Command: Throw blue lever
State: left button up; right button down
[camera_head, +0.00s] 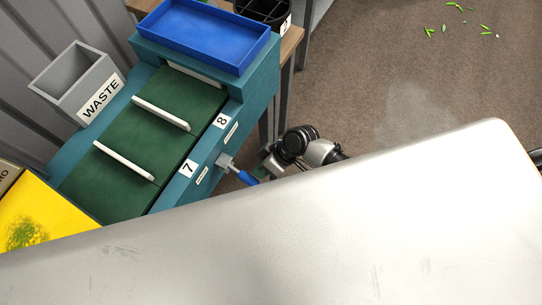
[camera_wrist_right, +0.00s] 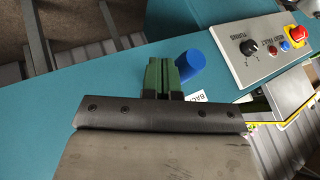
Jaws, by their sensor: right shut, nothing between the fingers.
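The blue lever (camera_head: 246,178) sticks out from a grey mount on the side of the teal machine (camera_head: 262,82), near the label 7. My right gripper (camera_head: 262,172) is right beside the lever's free end. In the right wrist view the blue lever (camera_wrist_right: 190,64) shows as a short blue cylinder just right of my green fingertips (camera_wrist_right: 161,64). The fingers are together with nothing between them. I cannot tell whether they touch the lever. My left gripper is not in view.
A control panel (camera_wrist_right: 260,50) with a red button and a black knob lies right of the lever in the wrist view. A grey WASTE bin (camera_head: 72,84), a blue tray (camera_head: 205,33) and white dividers on green belts sit on the machine. Green bits lie on the floor.

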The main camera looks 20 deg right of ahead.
jog(key=s+a+m+t+p, duration=0.1)
jog(key=m, duration=0.1)
jog(key=s+a+m+t+p, duration=0.1)
jog(key=p, duration=0.1)
jog(key=shift+s+r+m+t, duration=0.15)
jog(key=shift+s+m+t, duration=0.15)
jog(key=shift+m, duration=0.1)
jog(key=shift+s+a+p, duration=0.3)
jog(key=shift+a+p, duration=0.1)
jog(key=shift+a, duration=0.05)
jog(key=shift+s, duration=0.1)
jog(key=shift+f, duration=0.25)
